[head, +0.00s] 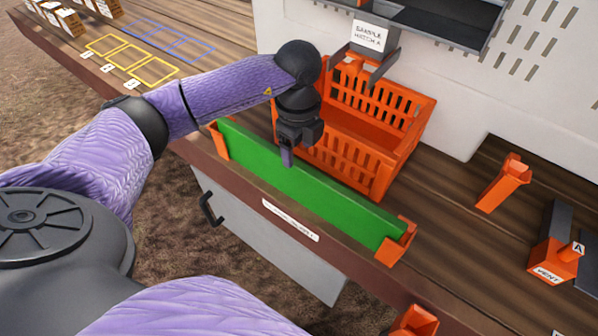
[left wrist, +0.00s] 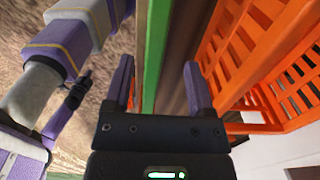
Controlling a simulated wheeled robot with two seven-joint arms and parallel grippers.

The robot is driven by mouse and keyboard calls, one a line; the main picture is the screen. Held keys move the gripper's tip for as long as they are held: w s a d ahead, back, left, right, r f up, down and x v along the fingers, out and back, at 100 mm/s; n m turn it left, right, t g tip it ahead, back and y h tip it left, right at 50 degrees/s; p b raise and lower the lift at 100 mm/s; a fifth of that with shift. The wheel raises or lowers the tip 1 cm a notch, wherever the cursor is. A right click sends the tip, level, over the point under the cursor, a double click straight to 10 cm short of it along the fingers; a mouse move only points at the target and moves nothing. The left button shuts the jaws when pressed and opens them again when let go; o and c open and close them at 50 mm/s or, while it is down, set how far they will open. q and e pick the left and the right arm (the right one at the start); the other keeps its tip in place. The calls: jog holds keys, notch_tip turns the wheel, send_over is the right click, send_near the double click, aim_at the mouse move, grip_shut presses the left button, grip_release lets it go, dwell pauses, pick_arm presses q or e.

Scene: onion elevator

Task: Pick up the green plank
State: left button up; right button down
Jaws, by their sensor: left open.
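The green plank (head: 330,199) stands on its long edge near the front edge of the wooden table, its ends in orange holders (head: 397,243). My left gripper (head: 287,157) is above the plank, left of its middle, pointing down. In the left wrist view my left gripper (left wrist: 158,85) is open, and the green plank (left wrist: 154,50) runs between its two fingers, beneath them. I cannot tell whether a finger touches it. My right gripper is not clearly in view.
An orange crate (head: 375,150) stands close behind the plank. A dark tray (head: 440,18) labelled as a hatch hangs above it. An orange vent block (head: 555,255) and an orange stand (head: 503,183) are at right. Yellow outlined squares (head: 152,70) lie at far left.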

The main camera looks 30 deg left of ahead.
aim_at(299, 164)
pick_arm(q)
jog(key=f, duration=0.5)
jog(key=shift+s+d+f, duration=0.2)
jog(key=shift+s+d, duration=0.05)
grip_shut()
dwell(1.0)
